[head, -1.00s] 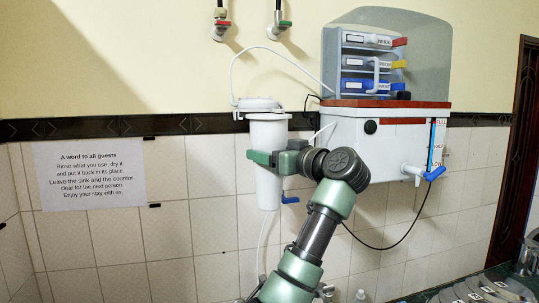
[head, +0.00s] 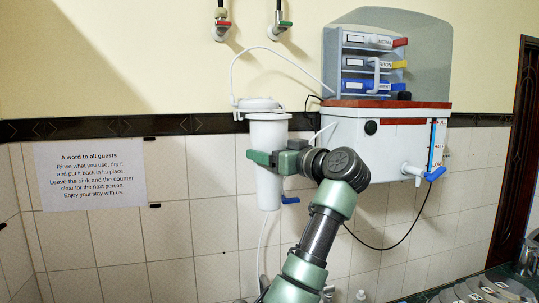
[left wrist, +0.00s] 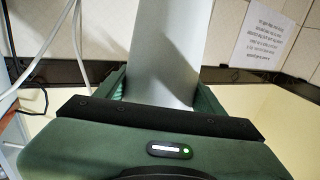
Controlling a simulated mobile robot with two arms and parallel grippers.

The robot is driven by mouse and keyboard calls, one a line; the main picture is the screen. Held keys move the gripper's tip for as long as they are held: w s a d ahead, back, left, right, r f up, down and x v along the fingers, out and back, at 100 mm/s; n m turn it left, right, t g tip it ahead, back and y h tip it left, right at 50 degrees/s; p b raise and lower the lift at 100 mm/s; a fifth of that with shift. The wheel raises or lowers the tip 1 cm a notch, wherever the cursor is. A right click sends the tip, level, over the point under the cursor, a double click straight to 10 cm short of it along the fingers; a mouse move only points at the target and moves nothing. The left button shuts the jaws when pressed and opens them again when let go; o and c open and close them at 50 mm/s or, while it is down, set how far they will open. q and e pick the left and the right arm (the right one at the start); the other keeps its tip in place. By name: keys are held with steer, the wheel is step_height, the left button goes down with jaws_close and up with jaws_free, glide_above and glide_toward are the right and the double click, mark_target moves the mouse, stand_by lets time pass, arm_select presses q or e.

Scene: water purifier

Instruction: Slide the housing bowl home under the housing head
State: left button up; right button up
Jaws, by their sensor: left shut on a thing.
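The housing bowl (head: 268,188) is a white upright cylinder on the tiled wall, directly below the white housing head (head: 257,105). The bowl's top is up against the head's underside; I cannot tell whether it is fully seated. My left gripper (head: 265,158) is shut around the bowl's middle, coming from the right. In the left wrist view the bowl (left wrist: 172,50) fills the space between the green fingers (left wrist: 160,92). My right gripper is not in view.
The purifier tank (head: 385,145) with its filter drawers hangs to the right. A white tube (head: 231,70) loops from the head to the purifier. A blue-handled valve (head: 290,200) sits beside the bowl. A paper notice (head: 95,174) is on the wall, with bare tiles between.

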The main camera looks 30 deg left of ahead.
arm_select(q)
steer(key=shift+w+a+r, duration=0.1)
steer(key=shift+w+a, duration=0.45)
steer(key=shift+a, duration=0.1)
stand_by(0.3)
steer(key=w+a, duration=0.6)
steer(key=a, duration=0.1)
stand_by(3.1)
steer(key=o, duration=2)
steer(key=shift+s, duration=0.1)
steer(key=b+v, duration=0.4)
steer(key=v, duration=0.4)
steer(key=shift+b, duration=0.3)
steer(key=shift+a, duration=0.1)
